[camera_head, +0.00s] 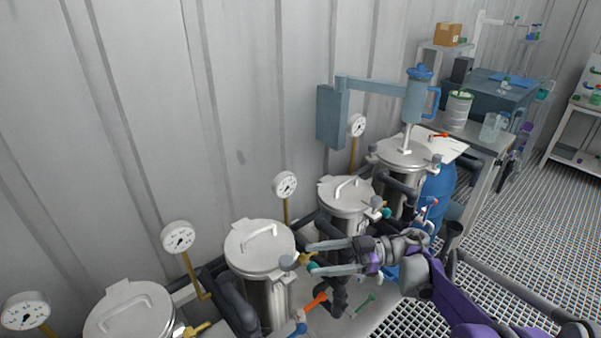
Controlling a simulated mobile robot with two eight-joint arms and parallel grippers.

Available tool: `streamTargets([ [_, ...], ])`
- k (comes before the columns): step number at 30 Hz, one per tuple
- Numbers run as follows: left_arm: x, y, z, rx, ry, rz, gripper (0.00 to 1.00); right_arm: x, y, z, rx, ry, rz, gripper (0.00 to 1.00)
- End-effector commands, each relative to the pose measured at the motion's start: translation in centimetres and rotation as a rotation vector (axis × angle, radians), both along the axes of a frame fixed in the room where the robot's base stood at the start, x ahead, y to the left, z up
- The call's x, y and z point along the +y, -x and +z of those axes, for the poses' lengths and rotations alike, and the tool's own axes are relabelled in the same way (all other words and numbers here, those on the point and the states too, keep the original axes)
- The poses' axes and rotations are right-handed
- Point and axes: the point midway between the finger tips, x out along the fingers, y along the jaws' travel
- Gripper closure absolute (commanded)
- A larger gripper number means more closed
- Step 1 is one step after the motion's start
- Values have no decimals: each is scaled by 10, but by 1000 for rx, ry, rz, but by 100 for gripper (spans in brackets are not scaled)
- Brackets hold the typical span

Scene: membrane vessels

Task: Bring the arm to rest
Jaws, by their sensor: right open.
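My right arm comes in from the lower right, purple and grey. My right gripper (312,257) is open. Its two fingers point left toward the side of a steel vessel (260,246) with a lidded top, close to a small brass fitting and a teal knob there. I cannot tell whether the fingers touch these. Nothing shows held between them. My left gripper is not in view.
More lidded vessels (346,196) stand in a row along the corrugated wall, with gauges (178,237) on brass stems. Pipes and an orange-handled valve (314,301) lie below the gripper. A blue barrel (437,190) and a bench stand behind. Grating floor (540,215) at right is open.

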Motion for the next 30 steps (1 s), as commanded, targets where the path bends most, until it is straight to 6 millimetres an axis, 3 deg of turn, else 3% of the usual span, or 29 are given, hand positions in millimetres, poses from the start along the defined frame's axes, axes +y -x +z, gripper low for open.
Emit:
streamTargets([
  [5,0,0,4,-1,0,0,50,9,-12,25,-64,-40,-106,28],
  [10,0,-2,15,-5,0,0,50,15,-46,90,-213,-131,-427,28],
  [15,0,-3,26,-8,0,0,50,-8,-72,148,-302,-174,-817,28],
  [18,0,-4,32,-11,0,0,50,-33,-77,168,-303,-162,-1039,28],
  [23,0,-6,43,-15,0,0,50,-78,-68,172,-227,-79,-1360,28],
  [26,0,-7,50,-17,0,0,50,-103,-51,158,-129,10,-1525,28],
  [30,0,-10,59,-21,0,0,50,-130,-11,120,61,185,-1686,28],
])
